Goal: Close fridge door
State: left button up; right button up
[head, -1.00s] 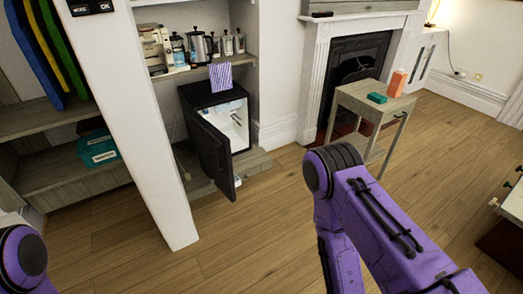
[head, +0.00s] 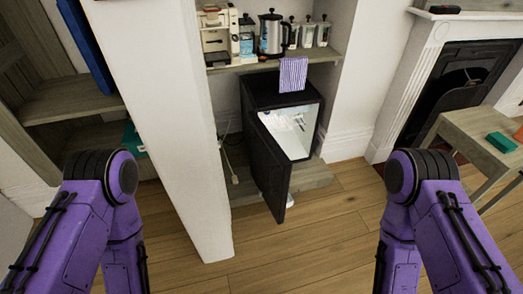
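A small black fridge (head: 284,91) stands on a low wooden plinth in an alcove, under a shelf. Its black door (head: 268,168) is open, swung out toward me with its edge near the front. The white lit interior (head: 292,130) shows to the right of the door. Both my purple arms show at the lower left and lower right of the head view, apart from the fridge. Their grippers are out of the picture.
A white wall end (head: 165,120) stands just left of the fridge. A shelf (head: 330,55) above holds a kettle (head: 271,34), a coffee machine and jars, with a striped cloth (head: 293,73) hanging down. A wooden side table (head: 470,135) is at the right. Floor (head: 300,240) before the fridge is clear.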

aim_at(270, 168)
jog(key=i, duration=0.6)
jog(key=z, duration=0.5)
jog(key=k, duration=1.1)
jog(key=u, duration=0.55)
jog(key=i, duration=0.75)
jog(key=u, duration=0.45)
jog(key=i, duration=0.75)
jog(key=z, duration=0.15)
